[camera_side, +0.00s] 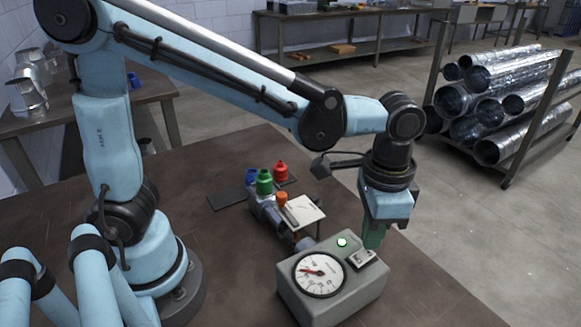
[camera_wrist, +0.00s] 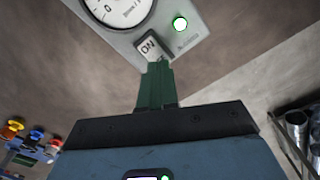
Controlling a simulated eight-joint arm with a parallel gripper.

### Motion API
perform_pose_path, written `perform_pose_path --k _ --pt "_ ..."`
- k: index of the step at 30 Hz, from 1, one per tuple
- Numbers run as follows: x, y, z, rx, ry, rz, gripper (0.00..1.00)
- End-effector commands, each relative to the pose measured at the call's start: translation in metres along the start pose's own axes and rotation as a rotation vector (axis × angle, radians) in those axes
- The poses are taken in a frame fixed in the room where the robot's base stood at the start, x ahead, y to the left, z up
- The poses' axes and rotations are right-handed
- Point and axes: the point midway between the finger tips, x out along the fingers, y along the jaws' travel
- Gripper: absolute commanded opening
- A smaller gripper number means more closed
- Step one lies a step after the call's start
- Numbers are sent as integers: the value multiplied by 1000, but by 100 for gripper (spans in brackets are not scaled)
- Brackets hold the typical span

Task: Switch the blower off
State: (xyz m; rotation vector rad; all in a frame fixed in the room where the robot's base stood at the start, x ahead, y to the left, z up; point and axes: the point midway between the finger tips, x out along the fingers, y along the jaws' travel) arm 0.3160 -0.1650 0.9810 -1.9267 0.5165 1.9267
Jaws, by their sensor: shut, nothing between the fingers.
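The blower control box (camera_side: 335,290) is a grey case on the brown table, with a round dial (camera_side: 318,275) and a lit green lamp (camera_side: 342,242). Its rocker switch (camera_side: 362,259) sits at the right of the top face. In the wrist view the switch (camera_wrist: 150,48) shows "ON", and the lamp (camera_wrist: 180,24) glows green. My gripper (camera_side: 372,240) points down at the box's back right edge, close behind the switch. Its green fingers (camera_wrist: 157,72) are shut and empty, with the tips at the switch's near end. I cannot tell whether they touch it.
Left of the box stand a grey pipe fitting with an orange-handled valve (camera_side: 283,200), a white plate (camera_side: 305,210), and blue, green (camera_side: 264,182) and red (camera_side: 281,171) caps. A rack of silver ducts (camera_side: 500,105) stands on the floor behind. The table's right edge is near the box.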

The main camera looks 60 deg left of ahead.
Motion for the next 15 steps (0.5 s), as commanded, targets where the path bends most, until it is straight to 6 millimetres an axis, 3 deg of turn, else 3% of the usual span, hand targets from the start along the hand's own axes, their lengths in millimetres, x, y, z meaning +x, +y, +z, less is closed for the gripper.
perform_pose_path --k 15 --pt "6 0 0 0 0 0 0"
